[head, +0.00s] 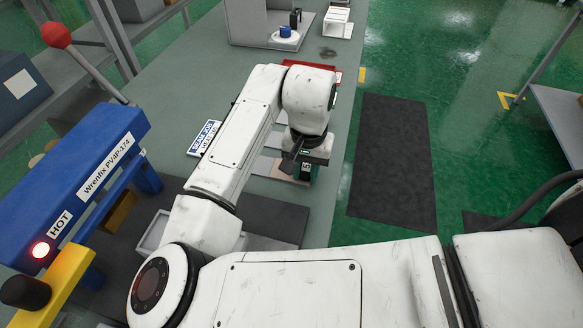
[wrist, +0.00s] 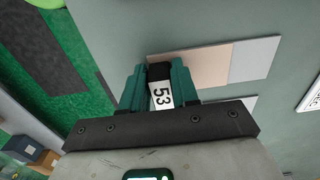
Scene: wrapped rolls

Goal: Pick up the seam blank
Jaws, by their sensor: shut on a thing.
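My gripper (wrist: 159,80) has its teal fingers shut on a narrow dark piece (wrist: 159,71) with a white tag reading "53". I cannot tell from its look whether this piece is the seam blank. A flat pinkish plate (wrist: 200,68) lies just beyond the fingers in the wrist view, beside a flat grey plate (wrist: 254,58). In the head view my gripper (head: 303,175) is low over the bench's right edge, partly hidden by my wrist. I cannot tell whether the held piece touches the bench.
A sign reading "SEAM JOB" (head: 205,137) lies left of my arm. A red tray (head: 325,70) is behind my wrist. A blue press marked "HOT" (head: 75,185) with a lit red lamp stands at left. A black mat (head: 392,160) lies on the green floor to the right.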

